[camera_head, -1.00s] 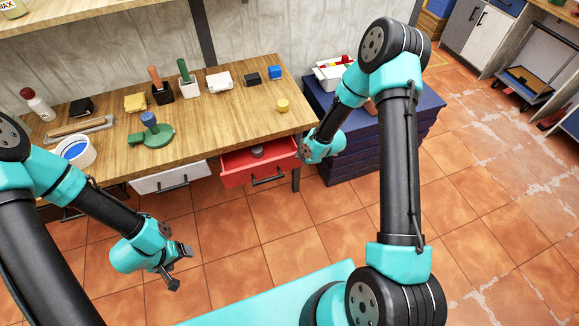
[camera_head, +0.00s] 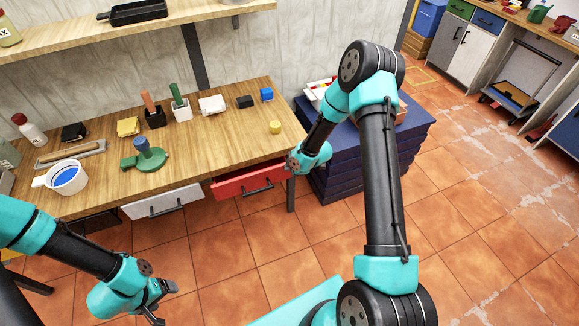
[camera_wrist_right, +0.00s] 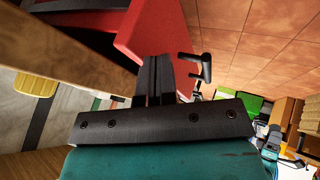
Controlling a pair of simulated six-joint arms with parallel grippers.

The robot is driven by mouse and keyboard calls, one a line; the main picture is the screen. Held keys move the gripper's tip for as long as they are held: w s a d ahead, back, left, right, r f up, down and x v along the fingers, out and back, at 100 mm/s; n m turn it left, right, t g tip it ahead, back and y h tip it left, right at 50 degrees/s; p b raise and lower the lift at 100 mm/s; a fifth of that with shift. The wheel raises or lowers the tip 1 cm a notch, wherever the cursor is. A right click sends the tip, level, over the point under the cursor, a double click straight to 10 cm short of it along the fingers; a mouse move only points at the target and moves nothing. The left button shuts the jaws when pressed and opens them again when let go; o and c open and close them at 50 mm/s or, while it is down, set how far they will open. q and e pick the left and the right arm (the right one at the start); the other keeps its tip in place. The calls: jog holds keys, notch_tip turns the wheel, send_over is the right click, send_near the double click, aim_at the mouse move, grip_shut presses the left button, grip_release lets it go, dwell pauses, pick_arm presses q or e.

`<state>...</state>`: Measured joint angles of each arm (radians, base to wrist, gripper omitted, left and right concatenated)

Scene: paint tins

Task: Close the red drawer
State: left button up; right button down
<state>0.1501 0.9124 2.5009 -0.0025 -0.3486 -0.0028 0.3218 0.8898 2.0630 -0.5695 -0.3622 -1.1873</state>
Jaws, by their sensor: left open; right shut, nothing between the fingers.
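The red drawer (camera_head: 250,181) is under the wooden bench, with a dark handle on its front. My right gripper (camera_head: 292,164) is shut and empty at the right end of the drawer front. In the right wrist view, its closed fingers (camera_wrist_right: 155,75) are close against the red drawer (camera_wrist_right: 150,30); contact is unclear. My left gripper (camera_head: 165,299) is open and empty, low over the floor at the left, away from the drawer.
A white drawer (camera_head: 163,202) is left of the red one. A dark blue stack (camera_head: 350,165) stands right of the bench. Floor in front is clear.

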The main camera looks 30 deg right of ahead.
jog(key=s+d+r, duration=0.3)
jog(key=s+r, duration=0.5)
jog(key=shift+s, duration=0.2)
jog(key=c, duration=1.8)
grip_release()
